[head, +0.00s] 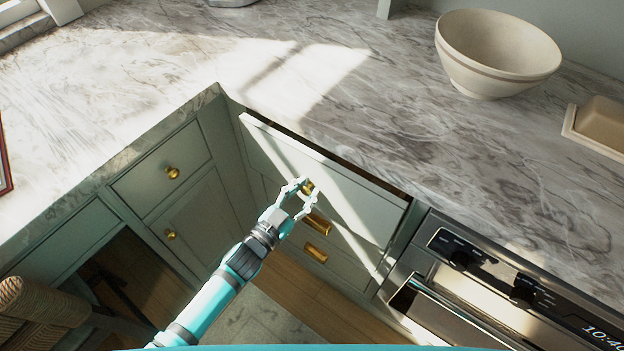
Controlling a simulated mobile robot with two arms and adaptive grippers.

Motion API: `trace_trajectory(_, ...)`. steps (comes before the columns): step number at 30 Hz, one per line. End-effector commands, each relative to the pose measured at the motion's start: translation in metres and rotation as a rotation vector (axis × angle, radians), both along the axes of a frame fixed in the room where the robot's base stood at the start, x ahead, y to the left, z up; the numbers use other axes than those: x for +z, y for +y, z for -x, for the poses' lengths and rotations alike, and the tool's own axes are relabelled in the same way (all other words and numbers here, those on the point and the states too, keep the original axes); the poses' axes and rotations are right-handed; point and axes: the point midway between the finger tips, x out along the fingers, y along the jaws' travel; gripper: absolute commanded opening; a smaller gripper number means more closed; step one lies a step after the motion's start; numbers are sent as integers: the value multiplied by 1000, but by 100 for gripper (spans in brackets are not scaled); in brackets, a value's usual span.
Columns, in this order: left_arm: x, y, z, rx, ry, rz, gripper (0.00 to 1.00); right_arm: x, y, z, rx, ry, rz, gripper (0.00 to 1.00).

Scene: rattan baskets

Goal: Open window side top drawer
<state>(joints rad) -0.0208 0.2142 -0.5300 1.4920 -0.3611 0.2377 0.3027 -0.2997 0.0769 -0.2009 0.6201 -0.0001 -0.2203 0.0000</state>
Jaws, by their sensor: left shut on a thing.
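The pale green top drawer (345,190) sits under the marble counter, left of the oven. It stands a little out, with a narrow dark gap behind its upper edge. My left gripper (307,191) is at the front of this drawer, shut on its small brass handle (308,186). The fingers partly hide the handle. The inside of the drawer is mostly hidden under the counter edge. My right gripper is not in view.
Lower drawers with brass pulls (317,253) are below the top drawer. The oven (470,290) stands to the right. Another cabinet with a brass-knobbed drawer (165,170) is at left. A woven seat (40,305) is at lower left. A cream bowl (495,55) stands on the counter.

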Motion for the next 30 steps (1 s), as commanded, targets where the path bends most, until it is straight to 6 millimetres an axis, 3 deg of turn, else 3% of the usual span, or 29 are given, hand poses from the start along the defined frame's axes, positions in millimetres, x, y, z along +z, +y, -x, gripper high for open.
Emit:
trace_trajectory(12, 1, 68, 94, 0, 8, -6, 0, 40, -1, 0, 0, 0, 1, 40)
trace_trajectory(24, 0, 132, 183, -1, 8, -6, 0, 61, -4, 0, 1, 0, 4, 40)
trace_trajectory(30, 0, 158, 218, 0, 6, -6, 0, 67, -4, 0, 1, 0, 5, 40)
